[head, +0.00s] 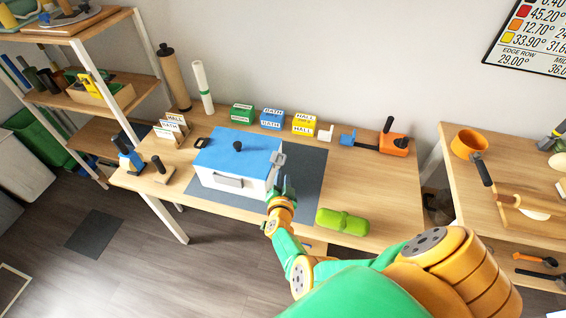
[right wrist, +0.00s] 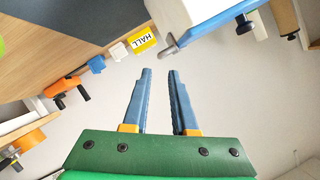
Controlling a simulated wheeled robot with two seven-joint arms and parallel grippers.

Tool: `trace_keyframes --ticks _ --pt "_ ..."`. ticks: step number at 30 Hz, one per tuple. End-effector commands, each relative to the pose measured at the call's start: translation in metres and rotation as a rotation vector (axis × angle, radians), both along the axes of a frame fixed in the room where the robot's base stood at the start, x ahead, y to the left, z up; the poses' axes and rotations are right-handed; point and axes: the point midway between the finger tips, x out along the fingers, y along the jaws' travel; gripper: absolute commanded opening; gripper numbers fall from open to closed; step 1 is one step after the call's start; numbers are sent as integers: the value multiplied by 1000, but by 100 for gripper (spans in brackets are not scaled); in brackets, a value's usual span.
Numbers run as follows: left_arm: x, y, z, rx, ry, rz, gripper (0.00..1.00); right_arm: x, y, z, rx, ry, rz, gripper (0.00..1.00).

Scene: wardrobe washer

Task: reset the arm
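My right gripper (head: 288,187) is beside the right side of a white box (head: 212,180) with a blue lid (head: 222,150) and black knob. The box stands on a dark grey mat (head: 310,175) on the wooden table. In the right wrist view, the two blue fingers of the gripper (right wrist: 160,78) stand apart with nothing between them. A grey handle (right wrist: 168,46) of the box shows just beyond the fingertips. My left gripper is in neither view.
A green case (head: 342,222) lies right of the mat. Green, blue and yellow labelled blocks (head: 303,124) stand along the back, with an orange tool (head: 394,144) farther right. A shelf unit (head: 75,35) is at left, another table (head: 470,200) at right.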

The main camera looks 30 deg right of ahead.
Motion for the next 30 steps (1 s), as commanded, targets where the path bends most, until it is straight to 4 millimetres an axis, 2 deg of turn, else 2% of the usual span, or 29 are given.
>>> trace_keyframes --ticks 11,14,17,21,25,30 --pt "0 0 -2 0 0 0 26 0 -1 -1 -3 1 7 26" --pt "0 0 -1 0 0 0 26 3 -5 4 -42 25 111 26" --pt "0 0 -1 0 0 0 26 -2 6 11 -125 139 369 26" --pt "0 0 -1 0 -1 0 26 -39 47 12 -213 385 702 26" --pt "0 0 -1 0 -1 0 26 -86 76 12 -254 582 884 26" --pt "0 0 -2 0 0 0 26 -147 101 19 -280 791 1032 26"
